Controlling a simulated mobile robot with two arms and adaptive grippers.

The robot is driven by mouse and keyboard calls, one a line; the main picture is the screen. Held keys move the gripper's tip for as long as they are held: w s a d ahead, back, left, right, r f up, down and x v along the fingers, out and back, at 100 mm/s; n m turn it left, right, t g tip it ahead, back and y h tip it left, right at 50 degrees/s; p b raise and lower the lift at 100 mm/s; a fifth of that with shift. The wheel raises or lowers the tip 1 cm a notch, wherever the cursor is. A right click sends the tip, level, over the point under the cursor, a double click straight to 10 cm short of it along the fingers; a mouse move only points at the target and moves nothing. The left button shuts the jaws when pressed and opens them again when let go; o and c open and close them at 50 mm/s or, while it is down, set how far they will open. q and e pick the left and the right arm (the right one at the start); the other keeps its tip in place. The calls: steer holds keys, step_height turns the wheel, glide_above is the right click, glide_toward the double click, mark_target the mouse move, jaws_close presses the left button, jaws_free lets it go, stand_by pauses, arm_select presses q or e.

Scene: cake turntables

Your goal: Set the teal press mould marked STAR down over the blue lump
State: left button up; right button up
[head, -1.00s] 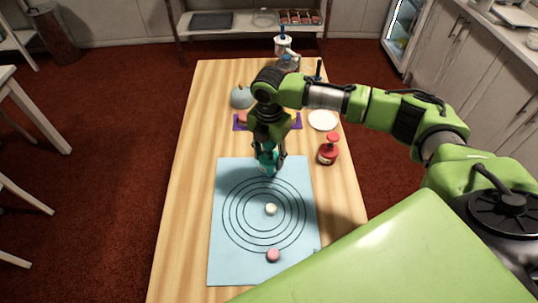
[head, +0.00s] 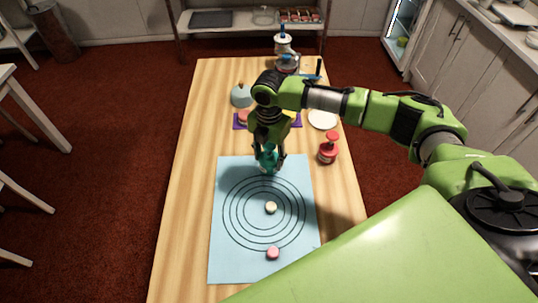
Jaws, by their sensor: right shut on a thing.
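My right gripper (head: 268,163) is shut on the teal press mould (head: 267,159), over the far part of the light blue mat (head: 225,270). The fingers cover much of the mould, and its STAR mark cannot be read. I cannot tell whether the mould touches the mat. No blue lump shows; the gripper and mould may hide it. A cream lump (head: 271,208) lies inside the mat's rings, and a pink lump (head: 272,253) lies nearer, at the outer ring's near edge. My left gripper is not in view.
A red bottle-like thing (head: 328,149) stands right of the gripper, with a white plate (head: 323,119) behind it. A grey-blue domed thing (head: 241,96) and a purple mat (head: 239,124) lie farther back. The table's left strip (head: 185,210) is clear.

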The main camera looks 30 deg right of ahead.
mark_target(269, 144)
steer(key=shift+f+b, duration=0.5)
steer(key=shift+f, duration=0.95)
steer(key=o, duration=1.3)
steer(key=o, duration=0.3)
steer(key=shift+r, duration=0.15)
steer(key=shift+r+p, duration=3.45)
steer(key=shift+p, duration=0.45)
steer(key=shift+f, duration=0.15)
